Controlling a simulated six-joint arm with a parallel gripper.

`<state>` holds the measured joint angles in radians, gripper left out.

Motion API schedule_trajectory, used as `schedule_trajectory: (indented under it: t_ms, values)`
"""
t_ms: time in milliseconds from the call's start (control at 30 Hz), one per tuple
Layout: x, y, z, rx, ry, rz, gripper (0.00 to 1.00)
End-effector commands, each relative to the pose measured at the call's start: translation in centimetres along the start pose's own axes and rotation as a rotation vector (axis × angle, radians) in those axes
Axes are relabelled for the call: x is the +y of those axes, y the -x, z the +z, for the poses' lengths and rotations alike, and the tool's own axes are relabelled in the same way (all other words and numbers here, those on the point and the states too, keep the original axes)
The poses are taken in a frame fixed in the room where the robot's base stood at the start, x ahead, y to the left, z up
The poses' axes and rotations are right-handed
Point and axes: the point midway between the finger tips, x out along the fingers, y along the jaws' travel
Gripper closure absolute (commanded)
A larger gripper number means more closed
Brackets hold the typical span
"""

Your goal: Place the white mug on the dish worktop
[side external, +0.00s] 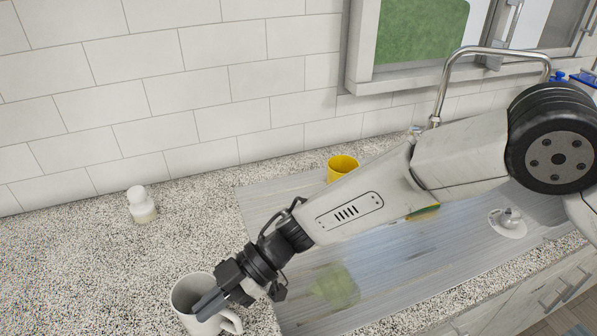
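The white mug (188,293) stands upright on the speckled counter at the bottom left, its handle toward the lower right. My gripper (205,302) is at the mug, with its grey fingers over or into the mug's opening from the right. I cannot tell whether the fingers are closed on the mug wall. A brushed-metal worktop (300,277) with the sink lies right of the mug, and my arm crosses above it and hides part of it.
A yellow mug (341,168) stands near the worktop's back edge, partly behind my arm. A small white bottle (141,204) stands on the counter (80,260) at the left. The faucet (440,95) rises at the back right. The counter between bottle and white mug is clear.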

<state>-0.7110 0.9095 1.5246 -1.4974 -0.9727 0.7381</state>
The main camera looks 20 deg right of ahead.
Motion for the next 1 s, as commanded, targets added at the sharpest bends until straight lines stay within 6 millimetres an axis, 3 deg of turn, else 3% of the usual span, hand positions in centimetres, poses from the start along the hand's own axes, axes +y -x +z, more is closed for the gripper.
schedule_trajectory:
  t_ms: [200,667,700,800,1000]
  values:
    - [-0.1,-0.8,1.8,0.001,0.001,0.0,1.0]
    - [-0.1,-0.9,2.2,0.001,0.001,0.0,1.0]
    - [-0.1,-0.9,2.3,0.0,0.0,0.0,0.86]
    - [-0.1,-0.9,2.3,0.0,0.0,0.0,0.6]
    - [-0.1,-0.9,2.2,0.0,0.0,-0.001,0.6]
